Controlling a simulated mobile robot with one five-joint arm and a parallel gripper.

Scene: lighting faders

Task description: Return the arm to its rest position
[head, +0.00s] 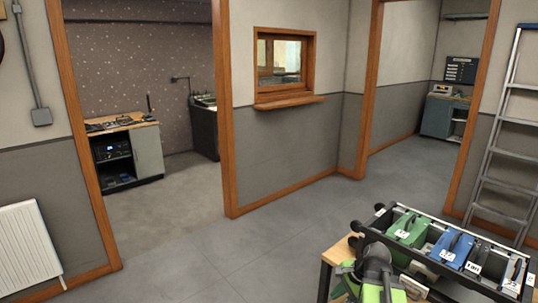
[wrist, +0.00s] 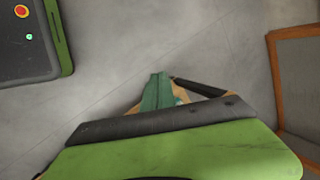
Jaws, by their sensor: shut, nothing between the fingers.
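My gripper (wrist: 160,92) shows in the wrist view as teal fingers, together and with nothing between them. Bare grey floor lies around and beyond the fingertips. A broad green part with a black edge fills the bottom of the wrist view and hides what is below it. In the head view, what looks like my arm, dark grey and green, is at the lower right, in front of the black rack. The fingertips cannot be made out there.
The black rack (head: 456,236) holds green, blue and grey labelled boxes at the lower right. A ladder (head: 505,130) leans behind it. A wooden-topped cabinet (head: 147,150) stands through the left doorway, and a white radiator (head: 28,247) at far left. The middle floor (head: 200,258) is clear.

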